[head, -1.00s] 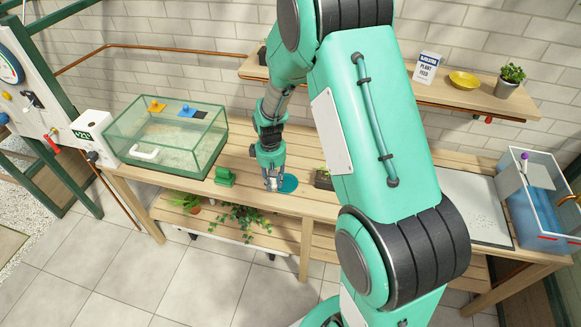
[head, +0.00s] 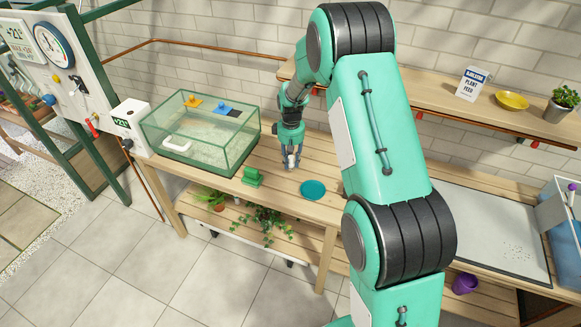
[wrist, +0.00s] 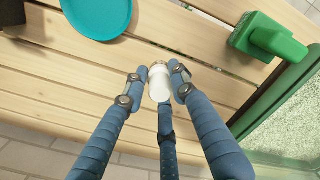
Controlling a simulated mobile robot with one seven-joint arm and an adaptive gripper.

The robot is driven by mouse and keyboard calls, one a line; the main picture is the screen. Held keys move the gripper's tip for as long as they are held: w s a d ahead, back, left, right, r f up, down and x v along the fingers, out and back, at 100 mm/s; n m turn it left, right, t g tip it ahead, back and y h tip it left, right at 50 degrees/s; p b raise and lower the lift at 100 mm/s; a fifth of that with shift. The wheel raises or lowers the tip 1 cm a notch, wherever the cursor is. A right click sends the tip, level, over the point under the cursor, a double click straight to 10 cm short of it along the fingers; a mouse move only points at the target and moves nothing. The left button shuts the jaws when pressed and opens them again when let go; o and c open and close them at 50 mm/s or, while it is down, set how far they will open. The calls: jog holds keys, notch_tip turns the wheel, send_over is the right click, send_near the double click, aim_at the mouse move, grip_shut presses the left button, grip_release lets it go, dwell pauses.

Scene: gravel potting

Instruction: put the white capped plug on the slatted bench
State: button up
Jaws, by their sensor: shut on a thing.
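The white capped plug (wrist: 159,85) is held between the fingertips of my gripper (wrist: 158,80) in the wrist view. In the head view my gripper (head: 291,160) points down over the slatted bench (head: 275,178), left of the teal saucer, with the white plug (head: 291,160) small between its fingers. The slats (wrist: 90,80) lie below the plug in the wrist view. I cannot tell whether the plug touches them.
A teal round saucer (head: 313,190) lies on the bench, also in the wrist view (wrist: 97,14). A green block-like object (head: 252,177) stands left of my gripper, beside the glass tank (head: 200,160). Bare slats lie around my gripper.

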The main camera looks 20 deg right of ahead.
aim_at(290, 165)
jog(key=shift+w+d, duration=0.1)
jog(key=shift+w, duration=0.35)
jog(key=shift+f, duration=0.1)
jog(key=shift+f+b, duration=0.6)
jog(key=shift+f, duration=1.1)
jog(key=shift+f, duration=0.15)
jog(key=o, duration=1)
notch_tip(290, 165, up, 12)
jog(key=p, duration=0.2)
jog(key=shift+f+p, duration=0.2)
jog(key=shift+p, duration=0.15)
jog(key=shift+r, duration=0.35)
